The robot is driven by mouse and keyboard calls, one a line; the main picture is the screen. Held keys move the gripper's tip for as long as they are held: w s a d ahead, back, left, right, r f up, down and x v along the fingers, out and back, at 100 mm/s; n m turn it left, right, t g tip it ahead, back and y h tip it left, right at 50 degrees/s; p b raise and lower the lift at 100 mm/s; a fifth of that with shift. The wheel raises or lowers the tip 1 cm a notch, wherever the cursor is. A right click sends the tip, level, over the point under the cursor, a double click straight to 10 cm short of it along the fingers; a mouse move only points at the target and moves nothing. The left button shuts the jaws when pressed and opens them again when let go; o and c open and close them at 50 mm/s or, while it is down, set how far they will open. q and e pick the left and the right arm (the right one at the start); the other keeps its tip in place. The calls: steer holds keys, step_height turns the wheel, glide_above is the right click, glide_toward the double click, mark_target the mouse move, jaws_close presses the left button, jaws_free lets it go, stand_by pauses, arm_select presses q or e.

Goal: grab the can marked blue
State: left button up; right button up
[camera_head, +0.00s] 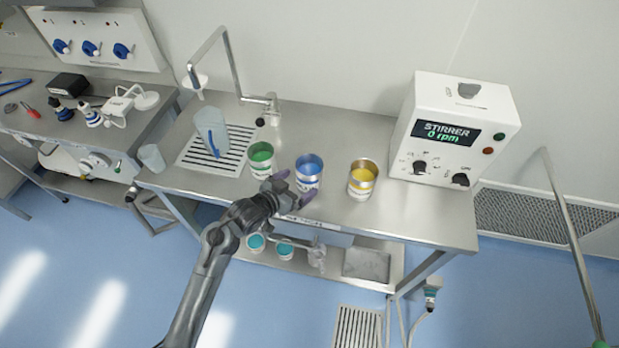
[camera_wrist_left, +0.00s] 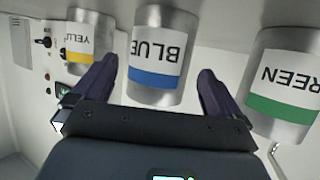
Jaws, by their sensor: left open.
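The can marked blue (camera_head: 309,173) stands upright on the steel table, holding blue contents. In the left wrist view the can's BLUE label (camera_wrist_left: 155,60) shows upside down, between and just beyond the fingers. My left gripper (camera_head: 292,186) is open, its two purple-grey fingers on either side of the can's front; whether they touch it I cannot tell. The gripper also shows in the left wrist view (camera_wrist_left: 153,88). The green can (camera_head: 261,159) stands to the left and the yellow can (camera_head: 362,179) to the right. My right gripper is not in view.
The steel table (camera_head: 420,215) also holds a stirrer unit (camera_head: 453,135) at the right. A clear jug (camera_head: 211,130) stands on a drain grate at the left, near a tall bent tap (camera_head: 234,68). The green can (camera_wrist_left: 285,80) is close beside one finger.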

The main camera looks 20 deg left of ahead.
arm_select(q)
steer(key=shift+x, duration=2.55)
steer(key=shift+s+f, duration=0.1)
steer(key=shift+c, duration=0.3)
steer(key=c, duration=1)
